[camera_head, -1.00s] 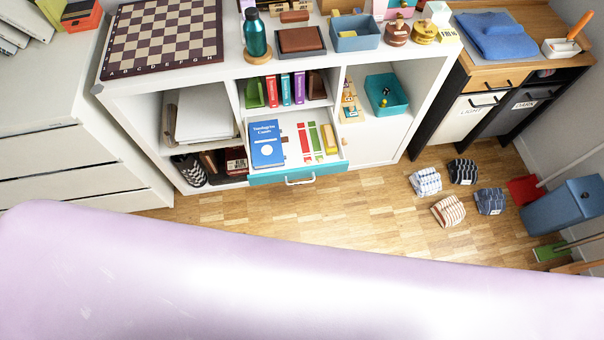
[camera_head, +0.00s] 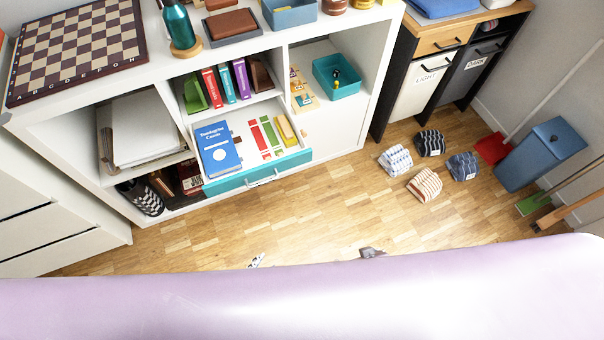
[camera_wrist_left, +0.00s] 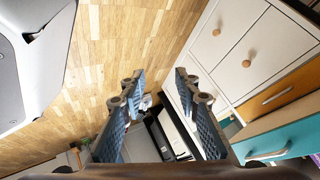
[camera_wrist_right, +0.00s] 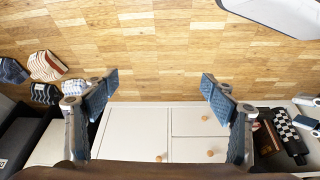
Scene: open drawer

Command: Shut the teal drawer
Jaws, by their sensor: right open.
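The teal drawer (camera_head: 258,171) stands pulled out from the white shelf unit, with its pale handle on the front. It holds a blue book (camera_head: 217,147) and red, green and yellow items. Its teal front also seems to show at the right edge of the left wrist view (camera_wrist_left: 288,130). My left gripper (camera_wrist_left: 157,90) is open and empty; its tip (camera_head: 257,260) peeks above my body, in front of the drawer and apart from it. My right gripper (camera_wrist_right: 160,84) is open and empty; its tip (camera_head: 372,252) is farther right, over the floor. Most of both arms is hidden.
The white shelf unit (camera_head: 345,122) holds books, a teal bin (camera_head: 337,76) and a chessboard (camera_head: 76,44) on top. Several folded cloths (camera_head: 425,184) lie on the floor at right, near a blue bin (camera_head: 541,154). The wooden floor before the drawer is clear.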

